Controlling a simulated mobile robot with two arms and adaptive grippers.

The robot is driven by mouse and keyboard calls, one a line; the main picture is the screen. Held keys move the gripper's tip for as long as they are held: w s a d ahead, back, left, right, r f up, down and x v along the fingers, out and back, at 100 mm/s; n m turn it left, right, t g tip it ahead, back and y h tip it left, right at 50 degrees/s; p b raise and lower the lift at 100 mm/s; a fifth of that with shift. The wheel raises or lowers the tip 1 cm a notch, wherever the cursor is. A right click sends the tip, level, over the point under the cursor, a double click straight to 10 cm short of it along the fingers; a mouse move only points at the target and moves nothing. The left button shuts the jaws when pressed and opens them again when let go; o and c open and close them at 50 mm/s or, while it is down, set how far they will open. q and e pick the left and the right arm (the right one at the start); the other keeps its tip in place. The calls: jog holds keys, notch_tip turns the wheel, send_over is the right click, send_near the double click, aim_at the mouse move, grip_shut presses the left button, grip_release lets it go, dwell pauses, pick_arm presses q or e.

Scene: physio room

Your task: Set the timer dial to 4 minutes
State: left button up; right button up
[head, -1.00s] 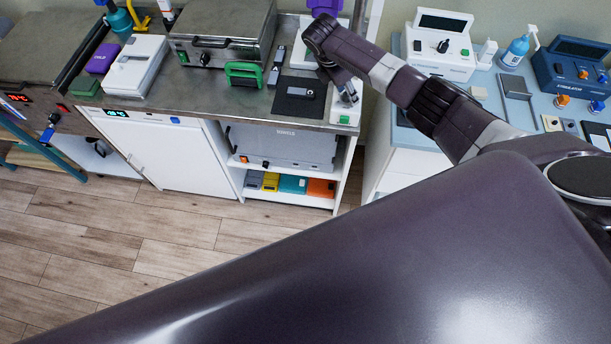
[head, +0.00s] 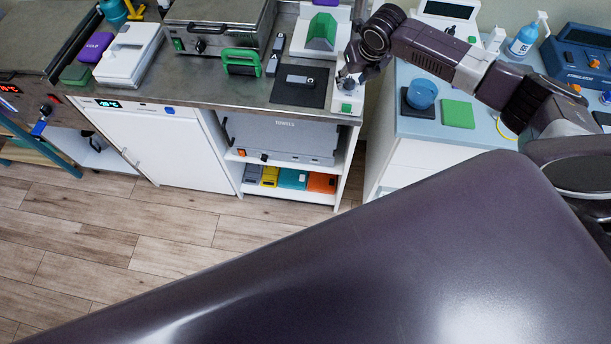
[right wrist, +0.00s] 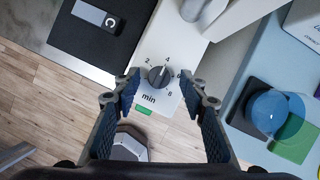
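The timer dial (right wrist: 158,76) is a dark round knob on a white panel (right wrist: 166,103), with 2, 4, 6, 8 and "min" printed around it. A pale mark on the knob seems to face the upper right, between 4 and 6, but it is too small to be sure. My right gripper (right wrist: 166,88) is open, its fingertips on either side of the dial and apart from it. In the head view my right gripper (head: 348,80) is over the white timer unit's front end (head: 346,107) and hides most of the dial. My left gripper is not in view.
A black mat (head: 300,94) with a small grey device lies left of the timer. A green wedge (head: 322,32) sits behind. On the blue-topped table to the right are a blue cup (head: 421,94) and a green pad (head: 457,113).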

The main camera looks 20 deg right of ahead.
jog(key=b+v, duration=0.2)
jog(key=v, duration=0.5)
jog(key=s+a+f+m+y, duration=0.1)
jog(key=s+a+f+m, duration=0.4)
jog(key=s+a+m, duration=0.3)
jog(key=s+a+f+m+y, duration=0.1)
jog(key=s+a+f+m, duration=0.5)
jog(key=a, duration=0.7)
jog(key=s+m, duration=0.2)
jog(key=m, duration=0.1)
jog(key=shift+s+a+f+m+y, duration=0.3)
jog(key=shift+a+f+y, duration=0.05)
jog(key=shift+y, duration=0.05)
